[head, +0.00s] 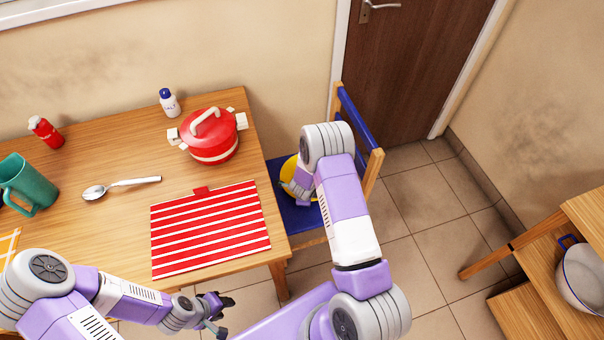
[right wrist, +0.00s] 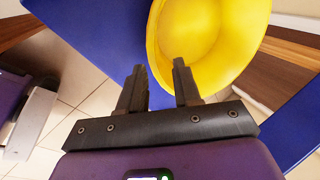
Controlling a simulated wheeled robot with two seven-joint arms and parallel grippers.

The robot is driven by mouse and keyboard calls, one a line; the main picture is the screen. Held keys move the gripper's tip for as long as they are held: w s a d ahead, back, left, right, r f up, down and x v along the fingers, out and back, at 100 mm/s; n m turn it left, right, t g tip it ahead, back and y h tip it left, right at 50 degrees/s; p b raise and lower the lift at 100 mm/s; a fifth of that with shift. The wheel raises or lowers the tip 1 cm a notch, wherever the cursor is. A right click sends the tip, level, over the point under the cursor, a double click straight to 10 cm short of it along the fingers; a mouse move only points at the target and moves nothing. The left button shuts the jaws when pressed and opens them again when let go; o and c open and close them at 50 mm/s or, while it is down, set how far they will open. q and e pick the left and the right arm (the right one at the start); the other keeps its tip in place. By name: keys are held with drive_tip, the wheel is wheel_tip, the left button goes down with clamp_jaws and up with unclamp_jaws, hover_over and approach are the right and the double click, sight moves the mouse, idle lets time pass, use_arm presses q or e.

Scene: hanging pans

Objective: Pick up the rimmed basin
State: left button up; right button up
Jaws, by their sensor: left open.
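A yellow basin with a broad rim (head: 288,170) sits on the blue chair seat, mostly hidden in the head view by my right arm. In the right wrist view the yellow basin (right wrist: 205,45) is large at the top. My right gripper (right wrist: 158,68) is open, its fingers apart; the basin's near edge shows between and beyond them. I cannot tell whether they touch it. A white basin with a blue rim (head: 582,278) stands on the wooden furniture at the right edge, partly cut off. My left gripper (head: 227,316) is open and empty, low by the table's front edge.
The table holds a red lidded pot (head: 209,138), a red striped mat (head: 210,232), a spoon (head: 120,187), a green mug (head: 28,185), a red bottle (head: 46,132) and a salt shaker (head: 169,103). The chair back (head: 357,118) rises beside my right arm. The tiled floor (head: 420,225) is clear.

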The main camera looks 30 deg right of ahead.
drive_tip(key=b+x, duration=0.1)
drive_tip(key=x, duration=0.1)
drive_tip(key=b+x, duration=0.1)
drive_tip(key=x, duration=0.1)
drive_tip(key=s+x, duration=0.1)
drive_tip(key=x, duration=0.1)
drive_tip(key=shift+w+d+f+b, duration=0.1)
drive_tip(key=shift+d+f+b, duration=0.1)
drive_tip(key=shift+f+b, duration=0.2)
drive_tip(key=shift+w+d+f, duration=0.1)
drive_tip(key=shift+w+f, duration=0.05)
drive_tip(key=shift+f+b, duration=0.25)
drive_tip(key=shift+b, duration=0.05)
clamp_jaws()
